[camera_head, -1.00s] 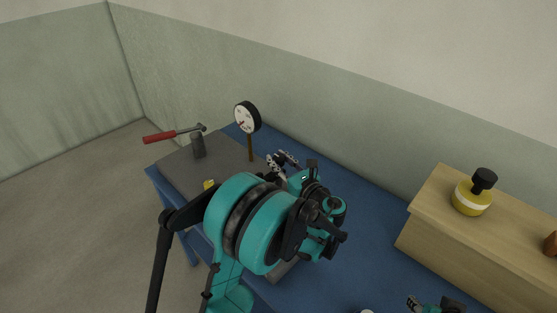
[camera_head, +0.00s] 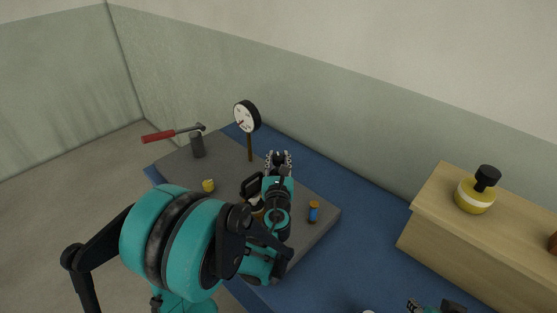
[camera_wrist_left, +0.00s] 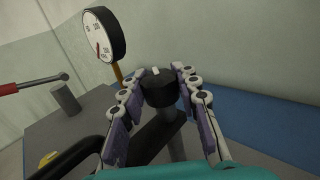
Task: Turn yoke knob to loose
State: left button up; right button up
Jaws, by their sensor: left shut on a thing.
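The yoke knob (camera_wrist_left: 158,88) is black and ribbed, with a small white mark on top, and stands on a dark post in the left wrist view. My left gripper (camera_wrist_left: 160,84) has its jaws on either side of it, shut on it. In the head view my left gripper (camera_head: 279,160) reaches over the grey slab (camera_head: 318,232), and its own body hides the knob there. My right gripper (camera_head: 415,305) shows only partly at the lower edge; its jaw state is unclear.
A round dial gauge (camera_head: 246,117) on a thin post stands just left of my left gripper. A red-handled lever (camera_head: 172,135), a yellow piece (camera_head: 208,186) and a blue-orange cylinder (camera_head: 314,212) are on the slab. A wooden box (camera_head: 440,225) bears a yellow jar (camera_head: 474,195).

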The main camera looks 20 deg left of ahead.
pick_arm(q)
jog(key=shift+m+h, duration=0.3)
jog(key=shift+h, duration=0.1)
jog(key=o, duration=1.2)
jog(key=shift+y, duration=0.4)
